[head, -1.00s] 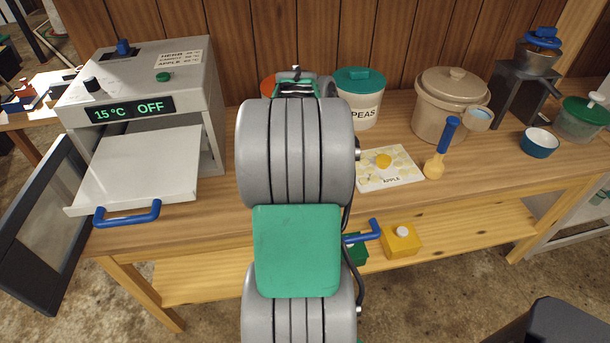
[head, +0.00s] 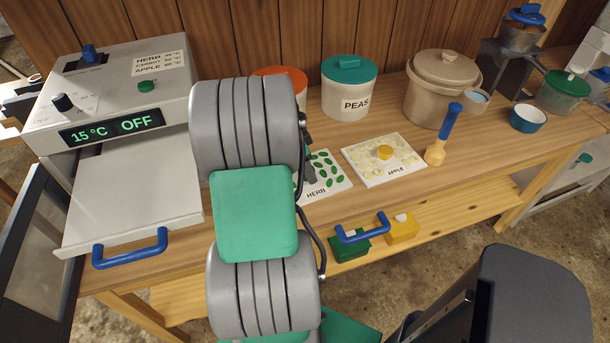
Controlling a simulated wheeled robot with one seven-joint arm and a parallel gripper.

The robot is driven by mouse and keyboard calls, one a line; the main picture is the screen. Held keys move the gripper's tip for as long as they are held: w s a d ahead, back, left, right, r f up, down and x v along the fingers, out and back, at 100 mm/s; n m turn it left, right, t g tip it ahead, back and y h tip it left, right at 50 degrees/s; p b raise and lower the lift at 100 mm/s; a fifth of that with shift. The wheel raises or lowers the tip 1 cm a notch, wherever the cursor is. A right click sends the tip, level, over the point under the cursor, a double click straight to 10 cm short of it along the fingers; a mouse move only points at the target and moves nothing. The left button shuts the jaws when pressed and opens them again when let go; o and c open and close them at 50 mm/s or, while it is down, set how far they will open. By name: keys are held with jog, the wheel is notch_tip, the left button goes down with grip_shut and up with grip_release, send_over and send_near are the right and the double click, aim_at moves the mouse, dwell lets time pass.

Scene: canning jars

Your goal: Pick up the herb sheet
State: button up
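The herb sheet (head: 330,186) is a white sheet labelled HERB with green leaf shapes on it. It lies flat on the wooden table, just left of the apple sheet. My arm's grey and green links cover its left part. My gripper (head: 308,172) is mostly hidden behind those links. Only a small dark part, which seems to belong to it, shows at the sheet's left side. I cannot tell whether its fingers are open or touch the sheet.
The apple sheet (head: 385,169) lies beside it, with a yellow knob. The dryer (head: 110,100) reads 15 °C OFF, its tray (head: 130,205) pulled out at left. A PEAS canister (head: 348,95), a beige crock (head: 438,95) and a blue-handled brush (head: 440,140) stand behind and right.

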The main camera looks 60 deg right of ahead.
jog(key=shift+s+d+f, duration=0.1)
jog(key=shift+f, duration=0.3)
jog(key=shift+c, duration=0.5)
grip_shut()
